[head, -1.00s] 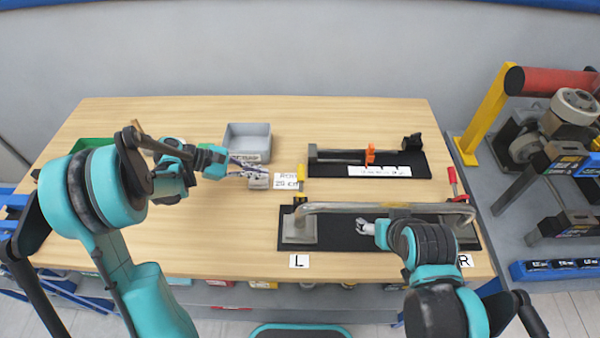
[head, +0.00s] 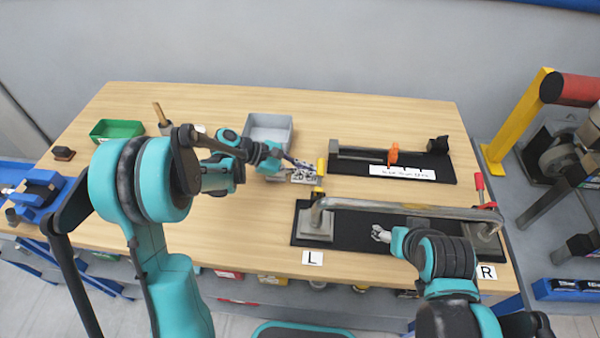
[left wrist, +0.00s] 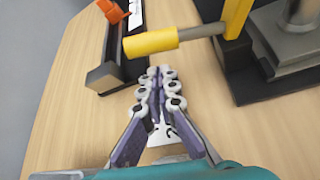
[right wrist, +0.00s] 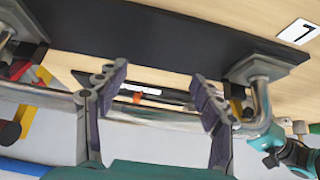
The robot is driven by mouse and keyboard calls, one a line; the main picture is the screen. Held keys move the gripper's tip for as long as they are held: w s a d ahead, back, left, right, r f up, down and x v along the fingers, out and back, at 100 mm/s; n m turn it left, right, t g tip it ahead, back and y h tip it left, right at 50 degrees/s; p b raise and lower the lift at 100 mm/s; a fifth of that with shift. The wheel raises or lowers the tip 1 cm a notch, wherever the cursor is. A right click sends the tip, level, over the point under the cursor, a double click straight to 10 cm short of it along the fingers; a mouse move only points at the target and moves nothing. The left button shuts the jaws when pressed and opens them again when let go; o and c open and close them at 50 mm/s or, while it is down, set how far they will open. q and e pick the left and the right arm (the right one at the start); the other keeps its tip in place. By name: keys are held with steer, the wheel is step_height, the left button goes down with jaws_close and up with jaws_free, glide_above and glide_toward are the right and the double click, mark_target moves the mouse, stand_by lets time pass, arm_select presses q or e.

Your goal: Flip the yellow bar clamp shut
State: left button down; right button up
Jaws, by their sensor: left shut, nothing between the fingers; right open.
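The yellow clamp handle (left wrist: 150,43) shows large in the left wrist view, on a metal rod joined to a yellow upright (left wrist: 236,18) beside the grey bar foot. In the head view the yellow clamp (head: 320,167) stands at the left end of the bar fixture, above the label L. My left gripper (left wrist: 157,75) is shut and empty, its fingertips just below the yellow handle and apparently apart from it. In the head view the left gripper (head: 312,168) is close to the clamp. My right gripper (right wrist: 156,85) is open, near the bent metal bar (right wrist: 175,122), with nothing held.
The black fixture base (head: 350,233) carries the bar, with a red-handled clamp (head: 479,186) at its right end. A second black fixture with an orange slider (head: 393,154) lies behind. A grey bin (head: 268,122) and green bin (head: 117,130) stand at the back left.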

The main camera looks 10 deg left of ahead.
arm_select(q)
steer(key=shift+s+d+r, duration=0.15)
steer(key=shift+s+r, duration=0.05)
steer(key=shift+r, duration=0.6)
steer(key=shift+s+r+m, duration=0.1)
steer(key=shift+r+m, duration=0.25)
steer(key=shift+m, duration=0.05)
steer(key=shift+s+r+m+t, duration=0.15)
steer(key=shift+r+m+t, duration=0.35)
steer(key=shift+r+t, duration=0.25)
steer(key=s+r+m+t+h, duration=0.1)
steer(key=s+r+m+t, duration=0.2)
steer(key=s+r, duration=0.1)
steer(key=shift+s+r+m, duration=0.2)
steer(key=shift+s+m, duration=0.2)
steer(key=shift+s, duration=0.45)
steer(key=shift+h, duration=0.3)
